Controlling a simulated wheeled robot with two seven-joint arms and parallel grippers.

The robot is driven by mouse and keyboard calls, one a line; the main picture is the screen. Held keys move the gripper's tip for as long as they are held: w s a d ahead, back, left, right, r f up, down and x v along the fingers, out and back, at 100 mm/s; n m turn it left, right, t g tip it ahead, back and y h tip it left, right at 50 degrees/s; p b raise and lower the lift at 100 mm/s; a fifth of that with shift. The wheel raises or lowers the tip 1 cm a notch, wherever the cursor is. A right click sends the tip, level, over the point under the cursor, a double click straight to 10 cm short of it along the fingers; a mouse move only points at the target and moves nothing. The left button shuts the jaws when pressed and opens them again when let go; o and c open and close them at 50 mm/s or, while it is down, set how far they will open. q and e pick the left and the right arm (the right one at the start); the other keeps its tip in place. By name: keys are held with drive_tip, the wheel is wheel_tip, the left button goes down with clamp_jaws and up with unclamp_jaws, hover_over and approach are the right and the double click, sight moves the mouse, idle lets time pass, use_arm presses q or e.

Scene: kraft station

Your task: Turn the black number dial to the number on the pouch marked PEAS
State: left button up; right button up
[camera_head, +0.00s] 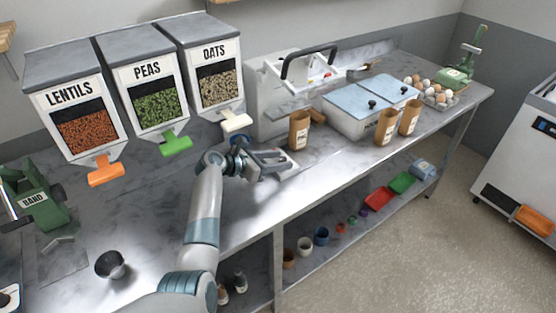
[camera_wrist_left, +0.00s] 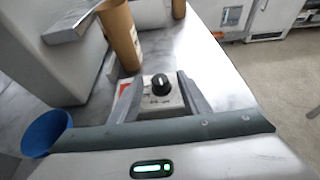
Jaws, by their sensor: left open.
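The black number dial (camera_wrist_left: 160,84) sits on a small light box (camera_wrist_left: 157,104) with a red mark; its numbers are too small to read. My left gripper (camera_head: 283,161) is open over the counter, and in the left wrist view its fingers lie either side of the dial, with a gap around it. I cannot tell the height between them. In the head view the gripper mostly hides the dial. A brown pouch (camera_head: 299,131) stands just behind; it also shows in the left wrist view (camera_wrist_left: 121,38). Two more pouches (camera_head: 386,127) (camera_head: 410,117) stand farther right. No pouch lettering is legible.
Dispensers marked LENTILS (camera_head: 86,132), PEAS (camera_head: 157,104) and OATS (camera_head: 217,89) stand along the back left. A white sealing machine (camera_head: 264,95) and blue-lidded bins (camera_head: 358,102) stand behind. A dark cup (camera_head: 111,264) is near the front left. Bare counter lies in front of the gripper.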

use_arm(q)
drive_tip(key=c, duration=1)
